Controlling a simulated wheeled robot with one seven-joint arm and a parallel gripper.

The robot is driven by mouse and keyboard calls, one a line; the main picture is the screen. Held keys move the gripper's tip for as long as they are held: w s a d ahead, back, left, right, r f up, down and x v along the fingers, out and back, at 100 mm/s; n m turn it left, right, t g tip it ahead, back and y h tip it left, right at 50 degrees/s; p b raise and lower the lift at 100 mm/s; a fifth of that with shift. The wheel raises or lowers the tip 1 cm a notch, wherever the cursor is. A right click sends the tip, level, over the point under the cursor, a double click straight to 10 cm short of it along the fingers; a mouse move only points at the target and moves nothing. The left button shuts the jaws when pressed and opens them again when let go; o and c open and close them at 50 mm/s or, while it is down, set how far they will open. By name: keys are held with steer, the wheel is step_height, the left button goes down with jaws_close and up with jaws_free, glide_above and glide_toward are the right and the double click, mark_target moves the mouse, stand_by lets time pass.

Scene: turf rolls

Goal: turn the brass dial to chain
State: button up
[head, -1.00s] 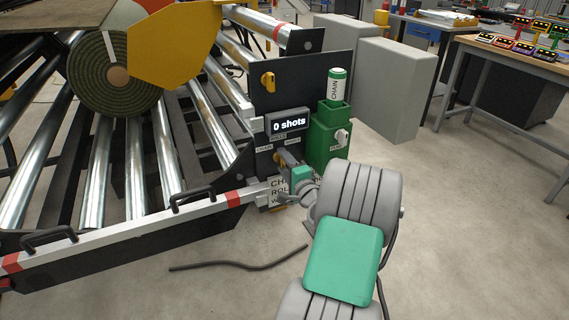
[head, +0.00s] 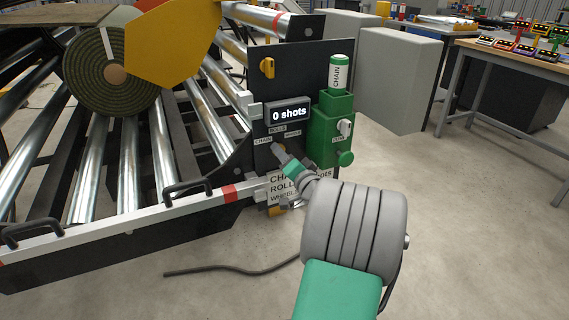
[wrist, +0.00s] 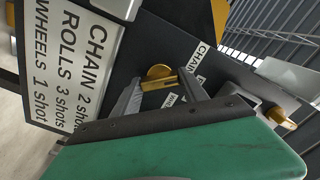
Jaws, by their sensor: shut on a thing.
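The brass dial (wrist: 160,77) sits on the dark panel between the fingers of my gripper (wrist: 162,92) in the wrist view. The gripper is shut on it, a finger on each side. In the head view my gripper (head: 280,149) reaches the panel below the display, and the dial is mostly hidden. The chain label (head: 263,141) is left of the dial, the rolls label (head: 278,130) above and the wheels label (head: 293,134) to the right. The chain label also shows in the wrist view (wrist: 199,55). I cannot tell which label the dial points at.
The display (head: 289,114) reads "0 shots". A green pump unit (head: 328,125) with a chain cartridge (head: 339,72) stands right of it. A shot chart (head: 282,186) hangs below, beside the striped rail (head: 150,211). A hose (head: 230,268) lies on open floor.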

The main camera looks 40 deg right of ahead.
steer(key=shift+f+n+b, duration=0.1)
steer(key=shift+n+b, duration=0.35)
steer(key=shift+n, duration=0.05)
steer(key=o, duration=1.4)
steer(key=p+v, duration=0.1)
steer(key=v, duration=0.7)
steer(key=shift+w, duration=0.1)
